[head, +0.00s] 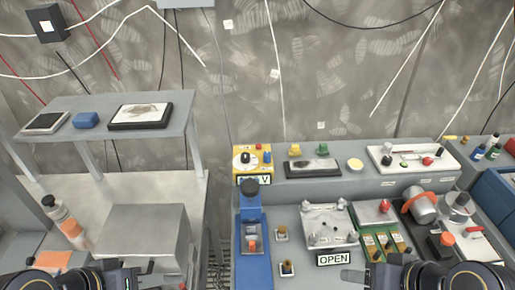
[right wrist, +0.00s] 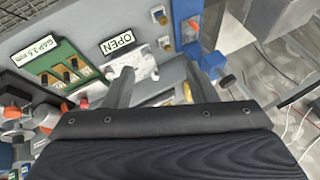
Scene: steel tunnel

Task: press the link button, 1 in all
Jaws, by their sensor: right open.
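No control in view is legibly marked as the link button, so I cannot tell which one it is. Small buttons on square plates stand on the bench, one (head: 281,233) above another (head: 287,268), left of the OPEN sign (head: 334,259). My right gripper (head: 352,276) is low in the head view, near that sign. In the right wrist view its two fingers (right wrist: 160,84) are spread with nothing between them. My left gripper (head: 150,277) is at the lower left, in front of a grey box; its jaw state is unclear.
A blue device with a black knob (head: 250,188) stands left of the buttons. A white plate with fittings (head: 329,225) and a green panel (head: 385,244) are to their right. A yellow control box (head: 251,158) is behind. A grey shelf (head: 60,119) stands left.

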